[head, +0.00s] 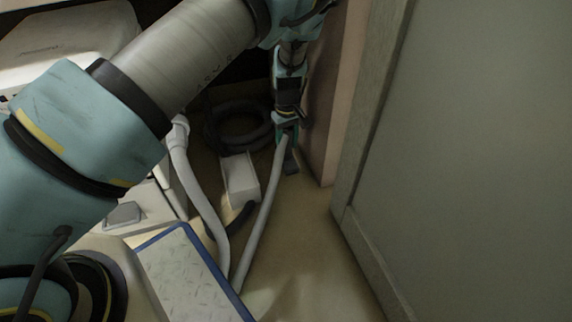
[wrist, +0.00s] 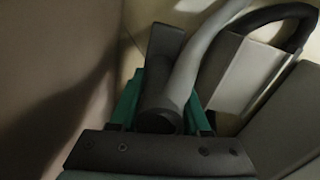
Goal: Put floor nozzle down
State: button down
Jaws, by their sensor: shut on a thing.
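My gripper (head: 286,130) points down beside the pinkish-brown panel in the head view. In the wrist view its green fingers (wrist: 160,108) are shut around the dark round collar of the floor nozzle (wrist: 158,112). A dark flat piece (wrist: 164,42), which looks like the nozzle's foot, extends beyond the fingers. It shows as a small dark block (head: 291,163) just below my gripper in the head view. A grey hose or tube (head: 262,222) runs from the held part down toward the front. Whether the nozzle touches the floor I cannot tell.
A white box (head: 240,178) with a dark hose lies left of the gripper. A coiled dark hose (head: 240,122) is behind it. The panel (head: 335,100) and a large grey door-like board (head: 470,150) close off the right. Bare floor (head: 300,235) lies in front. A blue-edged plate (head: 185,278) is lower left.

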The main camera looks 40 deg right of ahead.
aim_at(287, 159)
notch_tip(287, 159, down, 7)
jog(key=b, duration=0.3)
jog(key=shift+f, duration=0.15)
jog(key=shift+c, duration=1.8)
grip_release()
jog(key=shift+f, duration=0.1)
notch_tip(287, 159, up, 8)
jog(key=p, duration=0.4)
jog(key=shift+f, duration=0.1)
